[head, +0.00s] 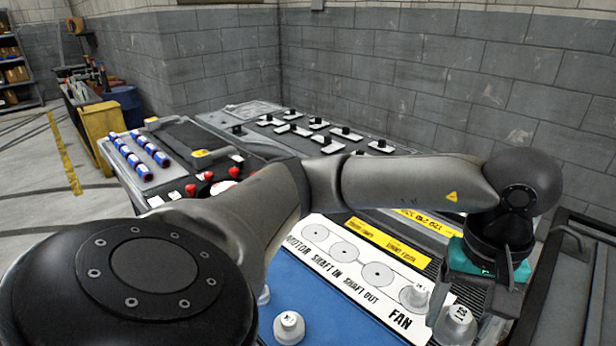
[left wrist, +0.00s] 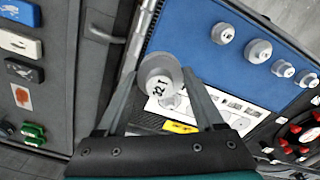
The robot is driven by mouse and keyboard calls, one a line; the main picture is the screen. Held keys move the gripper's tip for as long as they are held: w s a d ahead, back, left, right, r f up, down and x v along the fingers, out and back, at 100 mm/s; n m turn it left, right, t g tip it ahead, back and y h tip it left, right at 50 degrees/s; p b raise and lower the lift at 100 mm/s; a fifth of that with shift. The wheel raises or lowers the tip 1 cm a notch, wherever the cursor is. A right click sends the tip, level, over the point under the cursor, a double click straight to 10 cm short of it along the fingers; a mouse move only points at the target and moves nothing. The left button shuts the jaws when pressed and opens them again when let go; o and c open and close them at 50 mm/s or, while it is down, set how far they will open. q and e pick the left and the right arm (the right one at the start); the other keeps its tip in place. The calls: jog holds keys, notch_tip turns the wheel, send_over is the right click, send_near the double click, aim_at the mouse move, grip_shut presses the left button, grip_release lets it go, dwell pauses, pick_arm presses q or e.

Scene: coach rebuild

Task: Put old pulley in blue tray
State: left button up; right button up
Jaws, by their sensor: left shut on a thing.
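A grey stepped pulley (left wrist: 158,82) with dark markings on its pale face sits between my left gripper's fingers (left wrist: 160,92) in the left wrist view. In the head view the pulley (head: 457,326) shows under my left gripper (head: 474,310), at the lower right. The gripper is shut on it. A blue flat surface (head: 318,302) lies left of it, and also shows in the left wrist view (left wrist: 190,35); I cannot tell if it is the tray. Several similar grey pieces are on it, one (head: 289,327) near the bottom edge. My right gripper is not in view.
A white board (head: 340,262) marked MOTOR, SHAFT IN, SHAFT OUT and FAN borders the blue surface. My left arm crosses above the bench. A block wall (head: 400,80) closes the rear.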

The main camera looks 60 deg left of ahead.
pick_arm(q)
jog(key=n, duration=0.2)
jog(key=a+n, duration=0.1)
jog(key=n, duration=0.1)
jog(key=shift+w+r, duration=0.1)
jog(key=shift+r, duration=0.15)
jog(key=n, duration=0.4)
jog(key=shift+a+r, duration=0.2)
jog(key=shift+a, duration=0.1)
jog(key=n, duration=0.4)
jog(key=shift+w+a+r+p, duration=0.15)
jog(key=shift+w+a+p, duration=0.15)
jog(key=shift+a, duration=0.1)
jog(key=n, duration=0.3)
jog(key=a+n, duration=0.1)
jog(key=n, duration=0.1)
jog(key=shift+w+a+r+n, duration=0.1)
jog(key=shift+r+n, duration=0.05)
jog(key=shift+n, duration=0.25)
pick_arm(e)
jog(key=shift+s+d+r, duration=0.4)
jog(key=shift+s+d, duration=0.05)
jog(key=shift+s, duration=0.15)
pick_arm(q)
notch_tip(320, 180, down, 20)
jog(key=b, duration=0.3)
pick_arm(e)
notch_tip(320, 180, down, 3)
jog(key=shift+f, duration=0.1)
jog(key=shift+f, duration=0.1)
